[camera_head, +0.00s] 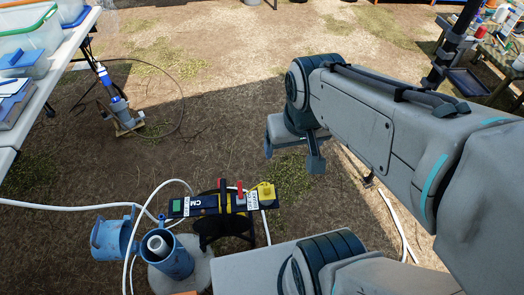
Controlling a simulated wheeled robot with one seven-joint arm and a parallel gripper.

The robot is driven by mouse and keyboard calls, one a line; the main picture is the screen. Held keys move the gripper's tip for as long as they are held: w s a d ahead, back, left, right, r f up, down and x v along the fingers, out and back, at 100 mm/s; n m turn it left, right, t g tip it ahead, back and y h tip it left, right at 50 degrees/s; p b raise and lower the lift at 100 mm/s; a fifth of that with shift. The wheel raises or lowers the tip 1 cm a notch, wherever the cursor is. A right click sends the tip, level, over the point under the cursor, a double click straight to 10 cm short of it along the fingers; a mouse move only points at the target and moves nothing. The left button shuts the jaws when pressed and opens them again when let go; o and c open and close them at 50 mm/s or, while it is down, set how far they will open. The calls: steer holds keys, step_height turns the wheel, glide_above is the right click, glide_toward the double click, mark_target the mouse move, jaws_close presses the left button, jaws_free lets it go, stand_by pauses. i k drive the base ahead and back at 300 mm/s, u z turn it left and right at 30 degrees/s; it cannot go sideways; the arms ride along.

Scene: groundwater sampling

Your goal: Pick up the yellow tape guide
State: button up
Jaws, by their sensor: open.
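A small yellow piece (264,191), which looks like the yellow tape guide, sits at the right end of the dark bar on top of the black reel (211,232), close to the blue well casing (171,262). My gripper (292,158) hangs from my arm in the upper middle of the head view, to the upper right of the yellow piece in the picture. Its two fingers are spread and nothing shows between them. It is clear of the yellow piece in the picture. The height between them is hard to judge.
A red lever (239,189) stands beside the yellow piece. A white tube (90,208) loops around the casing and its open blue cap (114,236). A table with bins (30,45) is at left; a pump (122,110) stands on the ground. Open ground lies between.

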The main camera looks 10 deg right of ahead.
mark_target(265, 192)
steer(key=z, duration=1.8)
steer(key=i, duration=1.6)
steer(key=u, duration=3.45)
